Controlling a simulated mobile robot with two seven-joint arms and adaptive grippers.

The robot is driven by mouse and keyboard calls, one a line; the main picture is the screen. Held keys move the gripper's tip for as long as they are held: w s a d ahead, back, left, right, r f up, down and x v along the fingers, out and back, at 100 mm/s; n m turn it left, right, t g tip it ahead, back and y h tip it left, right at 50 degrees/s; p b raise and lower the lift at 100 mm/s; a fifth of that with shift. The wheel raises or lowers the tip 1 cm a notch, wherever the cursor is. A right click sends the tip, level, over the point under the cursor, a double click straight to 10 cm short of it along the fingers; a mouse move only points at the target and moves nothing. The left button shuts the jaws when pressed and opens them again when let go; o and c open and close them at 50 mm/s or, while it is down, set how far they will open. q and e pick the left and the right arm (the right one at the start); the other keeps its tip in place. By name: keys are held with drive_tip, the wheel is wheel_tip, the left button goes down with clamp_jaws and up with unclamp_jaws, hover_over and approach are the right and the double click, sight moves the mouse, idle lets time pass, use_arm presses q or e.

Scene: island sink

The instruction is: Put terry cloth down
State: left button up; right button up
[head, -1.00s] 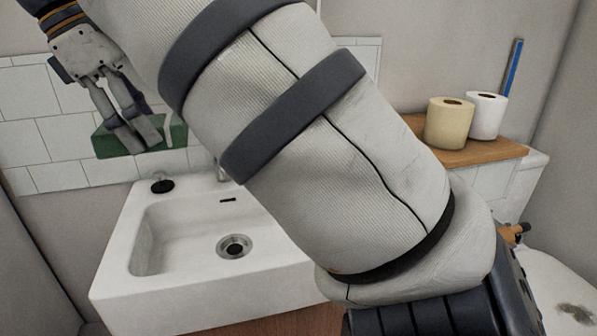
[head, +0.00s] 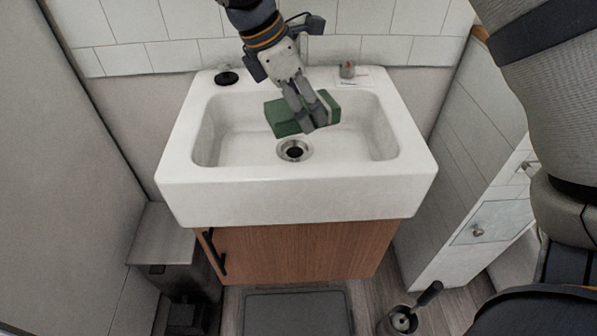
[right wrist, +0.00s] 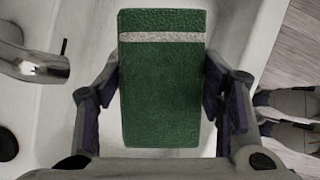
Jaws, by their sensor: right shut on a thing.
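The terry cloth (head: 282,120) is a green folded block with a pale stripe. My right gripper (head: 311,122) is shut on it and holds it over the white sink (head: 300,198), above and behind the drain (head: 293,150). In the right wrist view, the cloth (right wrist: 162,100) sits between the two fingers, with its stripe near the top of the picture. I cannot tell whether its underside touches the basin. My left gripper is not in view.
A metal faucet (right wrist: 40,66) is beside the cloth in the right wrist view. A black round item (head: 227,78) and a small item (head: 347,70) are on the sink's back rim. A brown cabinet (head: 300,250) is below. The basin around the cloth looks empty.

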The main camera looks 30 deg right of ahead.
sight(268, 114)
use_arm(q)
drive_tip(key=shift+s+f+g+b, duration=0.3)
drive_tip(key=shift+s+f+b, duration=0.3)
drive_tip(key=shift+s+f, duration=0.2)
use_arm(e)
drive_tip(key=shift+n, duration=0.4)
drive_tip(key=f, duration=0.4)
drive_tip(key=a+f, duration=0.1)
drive_tip(key=f, duration=0.7)
drive_tip(key=shift+a+f, duration=0.15)
drive_tip(key=shift+f, duration=0.15)
drive_tip(key=o, duration=1)
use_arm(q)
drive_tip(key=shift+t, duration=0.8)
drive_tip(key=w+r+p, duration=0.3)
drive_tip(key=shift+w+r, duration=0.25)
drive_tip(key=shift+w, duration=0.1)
use_arm(e)
drive_tip(key=v, duration=1.2)
drive_tip(key=shift+s, duration=0.2)
